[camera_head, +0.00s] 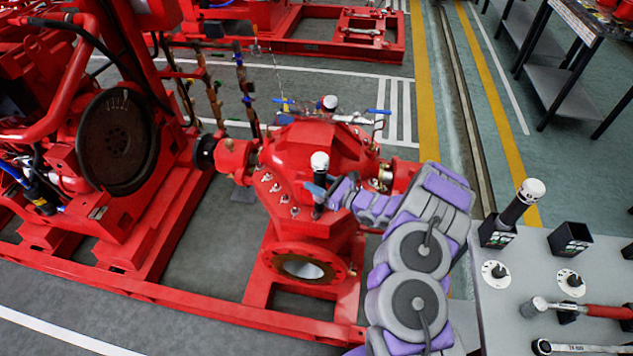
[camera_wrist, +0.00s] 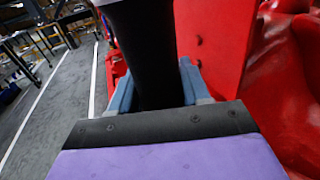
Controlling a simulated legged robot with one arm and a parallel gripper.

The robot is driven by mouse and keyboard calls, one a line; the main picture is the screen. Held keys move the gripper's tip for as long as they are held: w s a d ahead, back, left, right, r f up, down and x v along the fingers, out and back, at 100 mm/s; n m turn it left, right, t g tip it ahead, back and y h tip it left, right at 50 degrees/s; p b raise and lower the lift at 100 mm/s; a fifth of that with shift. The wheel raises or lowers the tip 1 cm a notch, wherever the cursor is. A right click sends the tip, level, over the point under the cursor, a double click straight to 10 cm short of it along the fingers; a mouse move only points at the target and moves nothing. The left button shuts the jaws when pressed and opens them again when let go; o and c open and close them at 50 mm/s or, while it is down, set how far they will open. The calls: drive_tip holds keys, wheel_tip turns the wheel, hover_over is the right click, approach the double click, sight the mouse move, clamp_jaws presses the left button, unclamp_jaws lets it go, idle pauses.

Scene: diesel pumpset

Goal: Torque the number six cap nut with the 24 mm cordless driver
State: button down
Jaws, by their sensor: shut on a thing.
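In the wrist view the blue fingers of my gripper (camera_wrist: 160,88) close around the black driver body (camera_wrist: 143,45). Several silver cap nuts (camera_head: 284,199) sit in a row along the casing flange, left of the driver. The driver's lower end is close to the flange; I cannot tell whether it sits on a nut. The nuts' numbers are not readable.
A grey tool table (camera_head: 520,290) at the right holds a second driver (camera_head: 518,205) in a black holder, an empty black holder (camera_head: 570,240), a red-handled tool (camera_head: 590,311) and a wrench (camera_head: 580,348). The red diesel engine (camera_head: 110,140) stands left.

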wheel_tip(320, 180, up, 6)
drive_tip(key=a+p, duration=0.1)
drive_tip(key=a, duration=0.1)
drive_tip(key=shift+r, duration=0.15)
idle(2.6)
idle(0.4)
